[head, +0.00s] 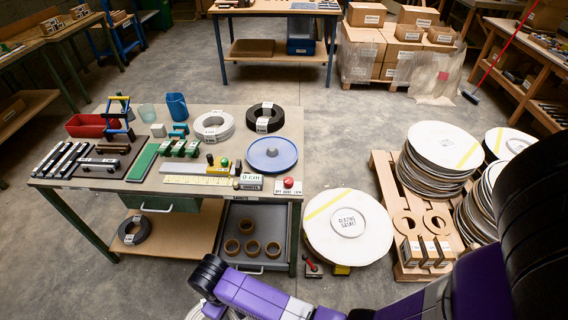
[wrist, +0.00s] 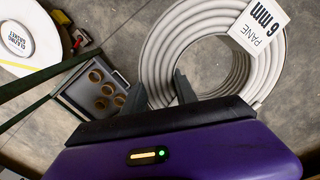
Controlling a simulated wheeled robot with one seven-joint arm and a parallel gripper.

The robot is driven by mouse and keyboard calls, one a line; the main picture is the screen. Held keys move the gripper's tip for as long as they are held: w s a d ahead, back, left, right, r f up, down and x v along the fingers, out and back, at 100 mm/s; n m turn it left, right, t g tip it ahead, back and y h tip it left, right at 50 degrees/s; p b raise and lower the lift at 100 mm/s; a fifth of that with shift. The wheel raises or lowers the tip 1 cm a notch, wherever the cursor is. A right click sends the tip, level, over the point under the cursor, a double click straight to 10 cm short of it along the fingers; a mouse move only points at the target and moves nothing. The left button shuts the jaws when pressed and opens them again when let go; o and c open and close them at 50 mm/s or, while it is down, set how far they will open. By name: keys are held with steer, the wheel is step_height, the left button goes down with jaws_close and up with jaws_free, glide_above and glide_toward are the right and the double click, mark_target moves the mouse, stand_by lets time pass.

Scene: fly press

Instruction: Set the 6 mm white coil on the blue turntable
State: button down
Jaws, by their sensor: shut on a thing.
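The white coil (wrist: 165,50) fills the upper middle of the wrist view, with a white tag reading "PANE 6 mm". My gripper (wrist: 160,88) is shut on the near-left part of its ring, one dark finger on each side. In the head view this coil (head: 199,312) shows only in part at the bottom edge, beside my purple arm, in front of the table. The blue turntable (head: 285,160) is a round blue disc with a grey centre hub, empty, at the table's right end. My fingertips are hidden in the head view.
An open drawer (head: 268,213) with brown rings juts below.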

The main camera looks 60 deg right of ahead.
step_height(320, 180, up, 3)
steer(key=shift+r+p, duration=0.2)
steer(key=shift+p, duration=0.9)
steer(key=shift+d+f, duration=0.1)
steer(key=shift+f, duration=0.05)
